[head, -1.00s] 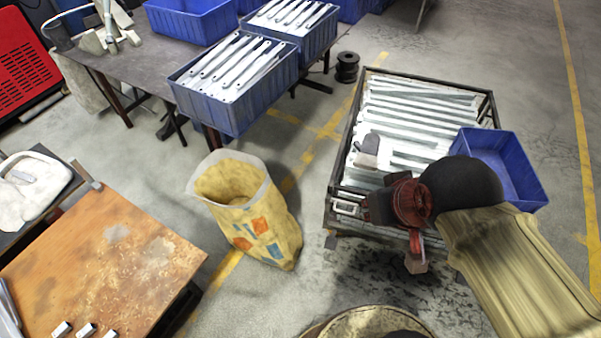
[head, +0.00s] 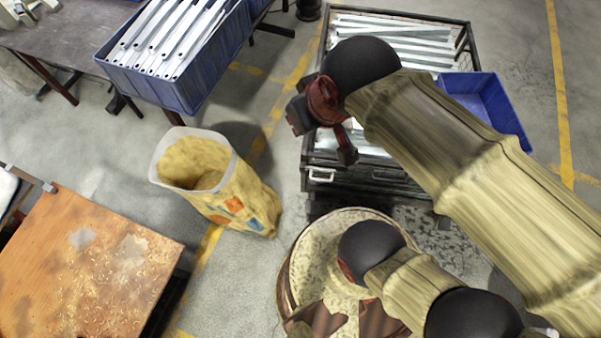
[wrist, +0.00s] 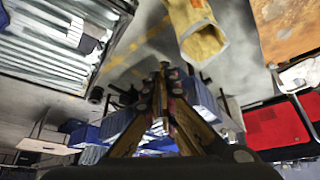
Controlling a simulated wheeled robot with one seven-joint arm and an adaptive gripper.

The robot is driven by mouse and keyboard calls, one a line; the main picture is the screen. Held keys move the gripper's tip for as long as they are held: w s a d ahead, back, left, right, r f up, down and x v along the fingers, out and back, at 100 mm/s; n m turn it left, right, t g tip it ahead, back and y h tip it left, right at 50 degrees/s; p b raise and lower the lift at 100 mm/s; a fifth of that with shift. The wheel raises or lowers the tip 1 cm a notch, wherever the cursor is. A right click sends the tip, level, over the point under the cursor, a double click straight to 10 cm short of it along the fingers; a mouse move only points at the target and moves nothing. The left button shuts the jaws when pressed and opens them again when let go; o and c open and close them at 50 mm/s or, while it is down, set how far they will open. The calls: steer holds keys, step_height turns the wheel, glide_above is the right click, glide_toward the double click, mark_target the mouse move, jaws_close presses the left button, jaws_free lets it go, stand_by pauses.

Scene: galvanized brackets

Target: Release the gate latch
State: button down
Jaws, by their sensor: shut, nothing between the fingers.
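A pale rectangular latch handle (head: 321,175) shows at the front left of the dark metal cage crate (head: 468,45) in the head view. Whether it is engaged cannot be told. My gripper (head: 297,116) is just above and left of the handle in the picture, apart from it, partly hidden behind its red wrist. In the wrist view my gripper (wrist: 163,72) is shut and empty, its fingertips together. My arm covers much of the crate in the head view.
A yellow sack (head: 245,200) stands open left of the crate. A blue bin (head: 490,105) is at the crate's right. Another blue bin (head: 185,85) of brackets stands at the dark table's edge. An orange worktable (head: 85,265) is at lower left. Floor between sack and crate is clear.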

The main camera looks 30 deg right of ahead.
steer(key=w+d+f+n+g+h+p, duration=0.1)
steer(key=w+d+f+n+g, duration=0.15)
steer(key=w+f, duration=0.65)
steer(key=w+d+f+n+g+h, duration=0.15)
steer(key=w+f+n, duration=0.25)
steer(key=w+f, duration=0.55)
step_height(320, 180, down, 32)
steer(key=s+n+g+p, duration=0.1)
steer(key=n+g, duration=0.1)
steer(key=n, duration=0.4)
steer(key=shift+s+a+r+n+g, duration=0.15)
steer(key=shift+s+r+n+g, duration=0.05)
steer(key=shift+s+n+g, duration=0.15)
steer(key=s+d+f+b, duration=0.2)
steer(key=d+f+b, duration=0.3)
steer(key=f, duration=0.5)
steer(key=shift+s+d+f+b, duration=0.25)
steer(key=shift+d+f+b, duration=0.05)
steer(key=shift+b, duration=0.2)
